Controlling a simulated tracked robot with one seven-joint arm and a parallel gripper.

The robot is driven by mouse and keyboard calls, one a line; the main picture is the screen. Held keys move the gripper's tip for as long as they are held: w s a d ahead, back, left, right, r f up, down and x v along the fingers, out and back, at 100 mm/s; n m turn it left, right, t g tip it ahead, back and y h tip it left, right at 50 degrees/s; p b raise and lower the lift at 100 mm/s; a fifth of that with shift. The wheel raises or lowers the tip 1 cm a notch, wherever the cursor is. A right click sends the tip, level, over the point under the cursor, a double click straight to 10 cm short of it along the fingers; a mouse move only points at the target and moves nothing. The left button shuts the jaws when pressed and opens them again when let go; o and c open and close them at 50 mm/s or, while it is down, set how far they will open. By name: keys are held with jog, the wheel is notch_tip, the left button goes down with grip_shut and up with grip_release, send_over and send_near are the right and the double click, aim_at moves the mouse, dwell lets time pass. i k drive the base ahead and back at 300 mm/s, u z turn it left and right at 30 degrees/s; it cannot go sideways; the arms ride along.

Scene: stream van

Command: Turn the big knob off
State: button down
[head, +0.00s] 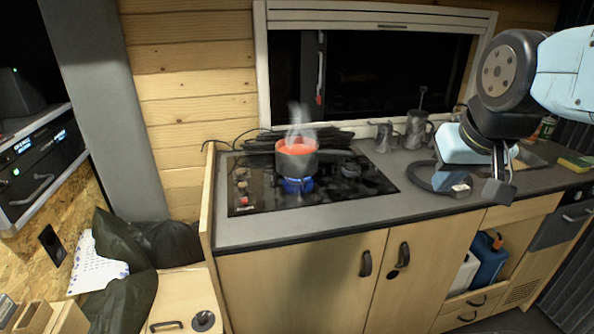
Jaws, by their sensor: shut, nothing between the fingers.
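A black glass stove (330,190) is set into the grey counter. A steaming pot (296,158) with red contents stands on its burner, over a blue flame (296,185). A column of small knobs (242,186) runs along the stove's left side, the front ones reddish; I cannot tell which is the big knob or how any is turned. My gripper (497,190) is at the right, above the counter and well apart from the stove and knobs. Its fingers are shut and empty, pointing down.
Metal jugs (417,130) stand behind the stove's right end. A dark ring-shaped object (450,182) lies near my gripper. A yellow-green sponge (575,162) lies far right. A wooden side panel (208,200) edges the counter's left. The front counter strip is clear.

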aim_at(241, 173)
jog(key=k, duration=1.25)
jog(key=u, duration=0.5)
jog(key=i, duration=1.65)
jog(key=z, duration=0.55)
